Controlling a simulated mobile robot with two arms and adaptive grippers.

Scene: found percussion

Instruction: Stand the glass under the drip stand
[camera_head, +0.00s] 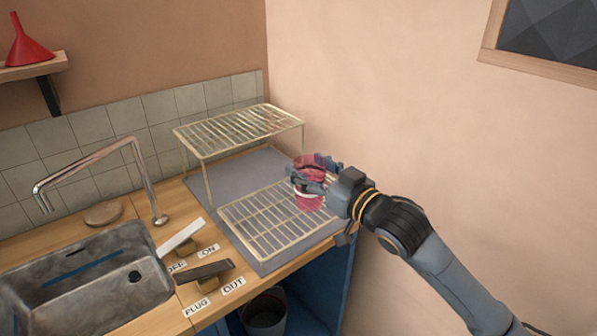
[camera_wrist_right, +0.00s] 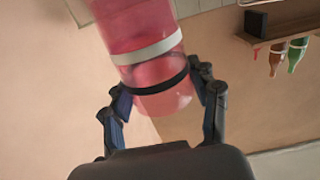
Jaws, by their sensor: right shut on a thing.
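The glass (camera_head: 309,203) is a pink see-through cylinder with a white band and a black band, which show clearly in the right wrist view (camera_wrist_right: 137,20). My right gripper (camera_head: 314,180) is shut on it, with a finger on either side near the black band in the wrist view (camera_wrist_right: 160,88). In the head view the glass is partly hidden by the fingers and appears over the right edge of the racks. The drip stand seems to be the tall cream wire rack (camera_head: 240,130), on thin legs on a grey mat (camera_head: 218,178). My left gripper is out of view.
A low wire rack (camera_head: 277,221) lies on the mat in front of the tall one. A metal sink (camera_head: 85,280), curved tap (camera_head: 140,165), and two levers, white (camera_head: 180,237) and dark (camera_head: 206,271), are at left. A bucket (camera_head: 264,313) stands below the counter.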

